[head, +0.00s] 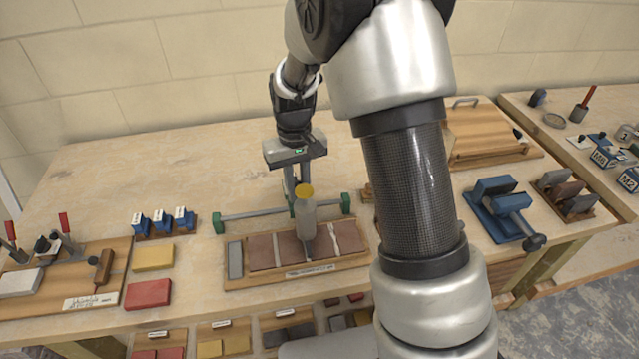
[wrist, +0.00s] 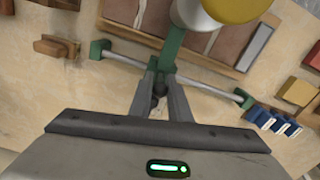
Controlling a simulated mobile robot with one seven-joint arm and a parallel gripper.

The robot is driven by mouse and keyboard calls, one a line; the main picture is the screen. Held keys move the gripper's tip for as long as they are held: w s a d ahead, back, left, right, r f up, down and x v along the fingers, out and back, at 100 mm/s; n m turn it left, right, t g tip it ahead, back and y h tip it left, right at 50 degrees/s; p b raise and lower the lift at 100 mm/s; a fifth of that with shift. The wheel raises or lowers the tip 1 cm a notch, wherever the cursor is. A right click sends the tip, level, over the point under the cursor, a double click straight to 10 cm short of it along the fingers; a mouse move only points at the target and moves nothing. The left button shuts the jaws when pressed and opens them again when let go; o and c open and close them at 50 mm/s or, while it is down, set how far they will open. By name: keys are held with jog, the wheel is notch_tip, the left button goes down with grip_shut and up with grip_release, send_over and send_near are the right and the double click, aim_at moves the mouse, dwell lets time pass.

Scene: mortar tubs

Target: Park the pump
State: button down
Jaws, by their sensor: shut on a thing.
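The pump, as I take it, is a pale translucent bottle (head: 306,218) with a yellow cap (head: 304,191). It stands roughly upright over a board of brown bricks (head: 263,251), with its lower end near a joint between bricks. The wrist view shows its yellow cap (wrist: 236,8) at the top and a green bracket (wrist: 171,48) beside it. My gripper (head: 297,183) points down just behind the bottle. In the wrist view my gripper (wrist: 159,80) has its fingers closed at the green bracket. The exact grip point and the bottle's lower end are partly hidden.
A grey rail (head: 255,214) with green end blocks runs behind the brick board. Yellow block (head: 153,257), red block (head: 148,294) and a tool board (head: 70,285) lie left. Blue blocks (head: 161,222) stand behind them. A blue tool (head: 503,208) lies right. The bench's back left is clear.

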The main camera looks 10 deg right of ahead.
jog(key=a+p, duration=0.1)
jog(key=a, duration=1.5)
jog(key=shift+a, duration=0.35)
jog(key=shift+a+r, duration=0.1)
jog(key=c, duration=1.8)
grip_release()
jog(key=shift+c, duration=0.2)
notch_tip(320, 180, up, 17)
jog(key=p, duration=0.1)
jog(key=shift+r, duration=0.15)
